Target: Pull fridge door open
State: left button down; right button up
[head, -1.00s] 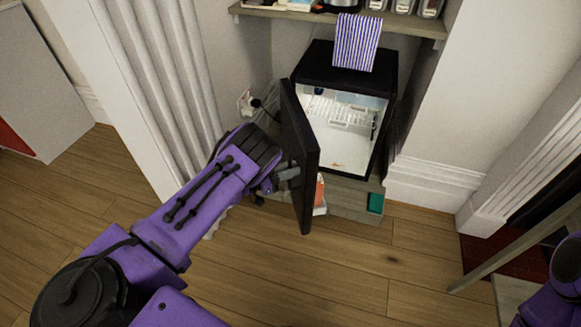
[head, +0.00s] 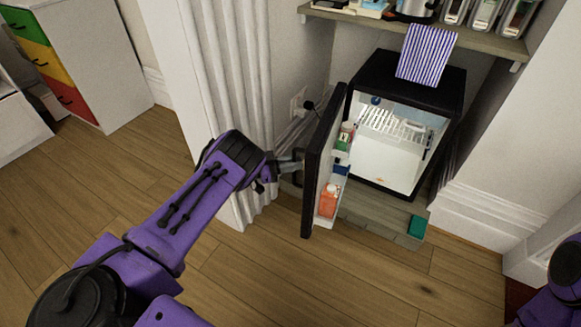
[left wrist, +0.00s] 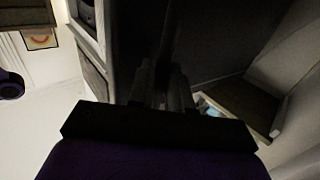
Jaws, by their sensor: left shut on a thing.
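The small black fridge (head: 436,92) stands in the alcove under a shelf, its lit white inside showing a wire rack. Its black door (head: 311,180) stands wide open, swung out to the left, with a carton and other items on its inner shelves. My left gripper (head: 294,166) is at the outer face of the door, shut on its handle, which is mostly hidden by the fingers. In the left wrist view the fingers (left wrist: 162,88) reach a dark bar in front of the dark door panel. Of my right arm only a purple part shows at the right edge; its gripper is out of view.
A green item (head: 417,227) lies low before the fridge. The wooden floor in front is clear.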

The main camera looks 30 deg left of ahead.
pick_arm(q)
jog(key=shift+w+a+r, duration=0.15)
jog(key=shift+w+r, duration=0.1)
jog(key=shift+r, duration=0.15)
jog(key=c, duration=1.3)
grip_release()
jog(key=shift+o, duration=0.4)
jog(key=shift+w+f, duration=0.15)
jog(key=shift+f, duration=0.1)
jog(key=p+v, duration=0.2)
jog(key=v, duration=0.8)
jog(key=shift+a, duration=0.15)
